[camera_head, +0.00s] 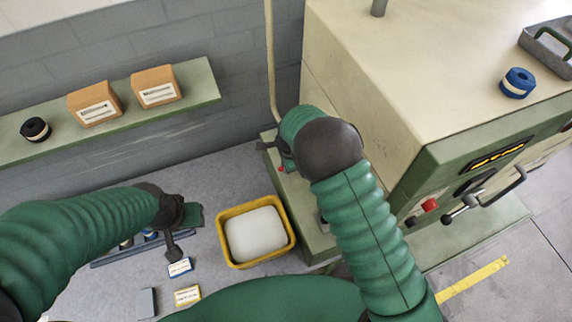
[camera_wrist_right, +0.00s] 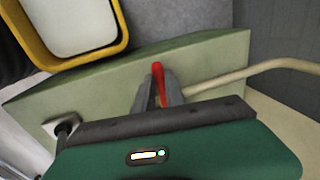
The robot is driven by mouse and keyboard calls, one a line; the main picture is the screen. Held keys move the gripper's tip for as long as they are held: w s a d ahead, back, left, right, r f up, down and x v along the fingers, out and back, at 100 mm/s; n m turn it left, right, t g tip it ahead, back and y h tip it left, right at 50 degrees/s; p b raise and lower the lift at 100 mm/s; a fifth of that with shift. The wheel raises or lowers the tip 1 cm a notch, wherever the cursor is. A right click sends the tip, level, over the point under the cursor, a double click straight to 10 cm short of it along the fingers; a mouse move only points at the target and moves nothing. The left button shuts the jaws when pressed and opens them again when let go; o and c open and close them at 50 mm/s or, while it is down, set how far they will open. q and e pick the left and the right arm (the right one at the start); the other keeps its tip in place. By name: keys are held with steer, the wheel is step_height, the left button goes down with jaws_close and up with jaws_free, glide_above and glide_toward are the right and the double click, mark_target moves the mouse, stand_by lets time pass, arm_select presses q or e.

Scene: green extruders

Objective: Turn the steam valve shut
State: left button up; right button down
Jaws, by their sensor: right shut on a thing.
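The steam valve shows as a red handle (camera_wrist_right: 157,72) in the right wrist view, at the end of a cream pipe (camera_wrist_right: 250,75) above a green ledge. My right gripper (camera_wrist_right: 158,92) is shut on this handle, with a grey finger on each side and the red tip sticking out beyond them. In the head view only a little red of the valve (camera_head: 281,169) shows beside my right gripper (camera_head: 284,158); my right arm hides most of it. My left gripper (camera_head: 176,240) hangs at the lower left, away from the valve; its finger gap is unclear.
A cream and green machine (camera_head: 400,80) stands right of the valve. A yellow bin (camera_head: 222,238) with a white load stands on the floor left of the ledge. A wall shelf (camera_head: 200,92) holds two boxes and a black roll. Small labelled packets (camera_head: 187,295) lie near my left gripper.

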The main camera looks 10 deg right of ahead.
steer(key=c, duration=1.7)
jaws_free()
steer(key=o, duration=0.3)
steer(key=shift+w+f, duration=0.1)
steer(key=shift+w, duration=0.05)
steer(key=shift+r, duration=0.35)
steer(key=s+r+b, duration=0.1)
steer(key=r, duration=0.4)
steer(key=s+r+b, duration=0.1)
steer(key=r, duration=0.4)
steer(key=s+r+b, duration=0.1)
steer(key=r+b, duration=0.1)
steer(key=r, duration=0.3)
steer(key=shift+d+r, duration=0.35)
